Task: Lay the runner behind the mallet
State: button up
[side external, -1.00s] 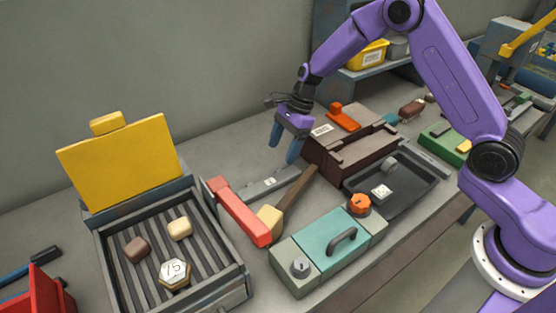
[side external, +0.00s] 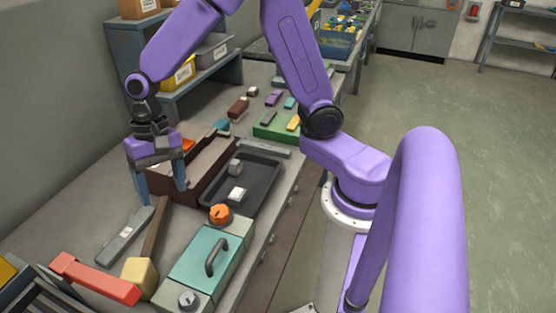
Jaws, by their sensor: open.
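The mallet lies on the bench, its pale square head (side external: 139,275) toward the front and its brown handle (side external: 156,230) running back toward the brown box. A flat grey bar (side external: 124,238) lies along the handle's left side; it may be the runner, but I cannot tell for sure. A red bar (side external: 95,279) lies left of the mallet head. My gripper (side external: 162,194) is open and empty, fingers pointing down, by the box's left end and near the far ends of the handle and grey bar. Its exact height is unclear.
The brown box (side external: 205,170) stands just right of my gripper. A dark tray (side external: 262,187) holds small pieces beside it. Bare bench lies left of the grey bar.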

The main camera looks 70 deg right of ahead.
jog(key=s+d+r+n, duration=0.1)
jog(key=s+d+n, duration=0.2)
jog(key=s+n, duration=0.3)
jog(key=s+d+r+n+t+h, duration=0.1)
jog(key=s+d+n, duration=0.3)
jog(key=s, duration=0.4)
jog(key=s+d+r+n+h, duration=0.1)
jog(key=s+d+r+n, duration=0.1)
jog(key=s+n, duration=0.5)
jog(key=shift+d+n, duration=0.3)
jog(key=shift+d, duration=0.55)
jog(key=shift+w, duration=0.1)
